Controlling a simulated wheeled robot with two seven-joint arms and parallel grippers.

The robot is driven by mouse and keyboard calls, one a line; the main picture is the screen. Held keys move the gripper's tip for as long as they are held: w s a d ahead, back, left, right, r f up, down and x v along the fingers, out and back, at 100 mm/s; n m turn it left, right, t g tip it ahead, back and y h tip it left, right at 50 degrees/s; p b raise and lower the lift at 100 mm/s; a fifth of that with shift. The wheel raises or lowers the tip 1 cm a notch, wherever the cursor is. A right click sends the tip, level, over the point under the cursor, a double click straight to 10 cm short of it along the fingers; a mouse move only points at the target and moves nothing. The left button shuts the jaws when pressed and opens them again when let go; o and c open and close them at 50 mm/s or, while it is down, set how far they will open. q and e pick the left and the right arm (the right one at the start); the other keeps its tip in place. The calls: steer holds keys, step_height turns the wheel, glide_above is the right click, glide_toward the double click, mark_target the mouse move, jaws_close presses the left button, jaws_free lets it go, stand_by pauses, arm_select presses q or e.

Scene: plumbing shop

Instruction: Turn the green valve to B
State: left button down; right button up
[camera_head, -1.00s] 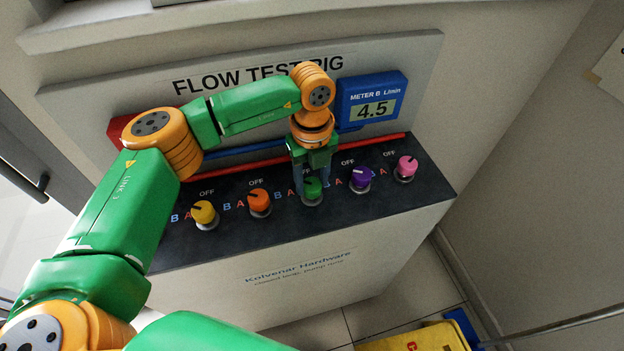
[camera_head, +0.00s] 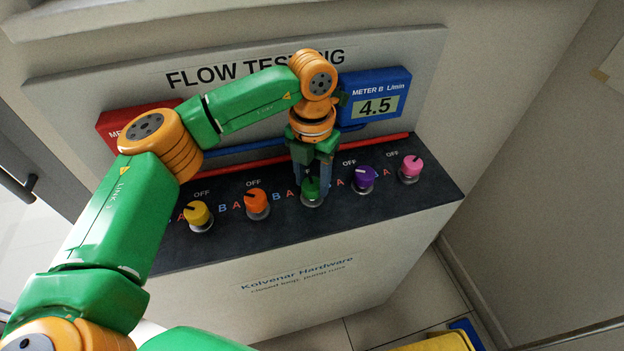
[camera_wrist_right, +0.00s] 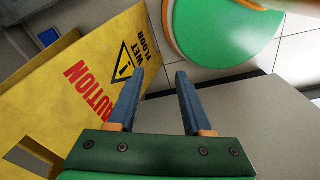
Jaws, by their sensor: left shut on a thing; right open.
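The green valve (camera_head: 311,190) is a round knob on the dark top of the flow test rig, in the middle of a row of coloured knobs. My left gripper (camera_head: 313,183) points down over it and is shut on it, with its fingers on either side. The fingers hide part of the knob, its pointer and its OFF label. A blue B and a red A are printed near the knobs. My right gripper (camera_wrist_right: 158,95) shows in the right wrist view, open and empty, away from the rig's knobs.
Yellow (camera_head: 199,214), orange (camera_head: 257,203), purple (camera_head: 364,178) and pink (camera_head: 411,168) knobs flank the green one. The blue meter B (camera_head: 375,97) reads 4.5. A red meter (camera_head: 125,125) is partly hidden by my left arm. A yellow wet-floor sign (camera_wrist_right: 75,85) is near my right gripper.

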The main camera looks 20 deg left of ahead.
mark_target(312, 184)
arm_select(q)
steer(key=m, duration=1.1)
steer(key=shift+m, duration=0.3)
stand_by(0.3)
steer(key=shift+c, duration=1.5)
jaws_free()
steer(key=shift+r+b, duration=0.1)
steer(key=shift+b, duration=0.2)
step_height(312, 184, up, 7)
steer(key=shift+r+b, duration=0.1)
steer(key=shift+b, duration=0.2)
